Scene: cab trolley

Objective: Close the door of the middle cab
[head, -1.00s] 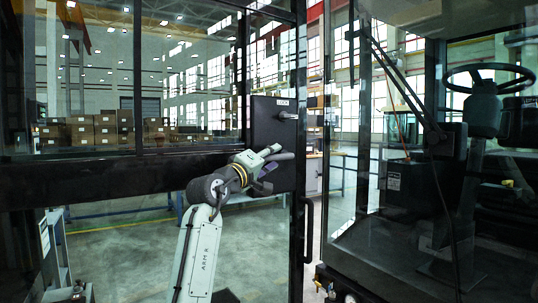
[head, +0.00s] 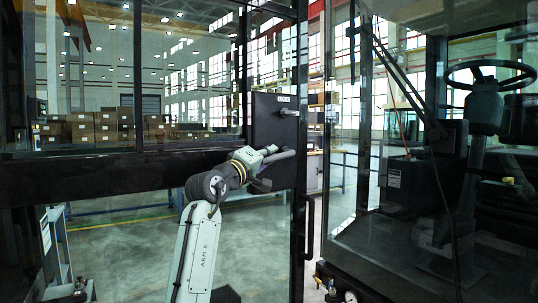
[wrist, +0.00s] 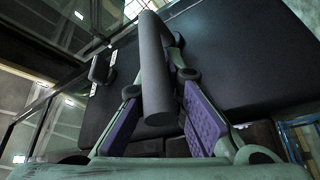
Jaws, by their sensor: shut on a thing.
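The door (head: 299,60) is a dark-framed glass panel filling the left of the head view. It stands apart from the cab (head: 385,245) at right, with a narrow gap between them in the picture. A black lock box (head: 268,122) with a small lever (head: 289,112) sits near its edge. My gripper (head: 266,162) is at a dark bar handle (head: 282,155) just below the box. In the wrist view, the gripper's purple-padded fingers (wrist: 162,120) are on either side of this round bar (wrist: 154,65), shut on it. The finger contact is partly hidden by the bar.
A black pull handle (head: 308,225) stands on the door's edge. Inside the cab are a steering wheel (head: 490,75) and console. Stacked boxes (head: 100,128) and a blue rail lie beyond the glass. A grey cart (head: 55,250) is at lower left. Open floor shows through the door.

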